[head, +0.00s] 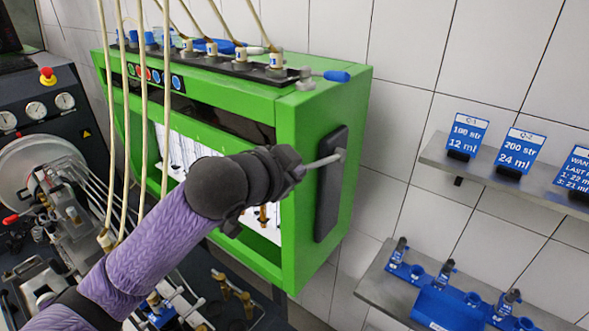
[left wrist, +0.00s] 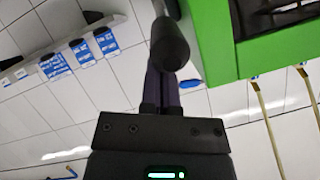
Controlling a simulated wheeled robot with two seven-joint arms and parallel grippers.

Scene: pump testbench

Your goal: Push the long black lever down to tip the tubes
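The lever's thin grey shaft (head: 325,161) sticks out of an upright black plate (head: 330,185) on the right side of the green machine (head: 295,105). Its thick black grip (left wrist: 170,42) shows in the left wrist view, over the fingertips; in the head view my gripper and wrist crowd that end. My left gripper (head: 285,165) is at the outer end of the lever. In the left wrist view its purple-tinted fingers (left wrist: 161,82) are close together, with the wider grip across them, not between them. Whether they touch is unclear. The tubes inside the machine are mostly hidden.
Pale hoses (head: 145,100) hang in front of the machine at the left. Two grey wall shelves stand at the right: the upper one (head: 440,155) carries blue cards, the lower one (head: 380,285) blue holders. Bare tiled wall lies between machine and shelves.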

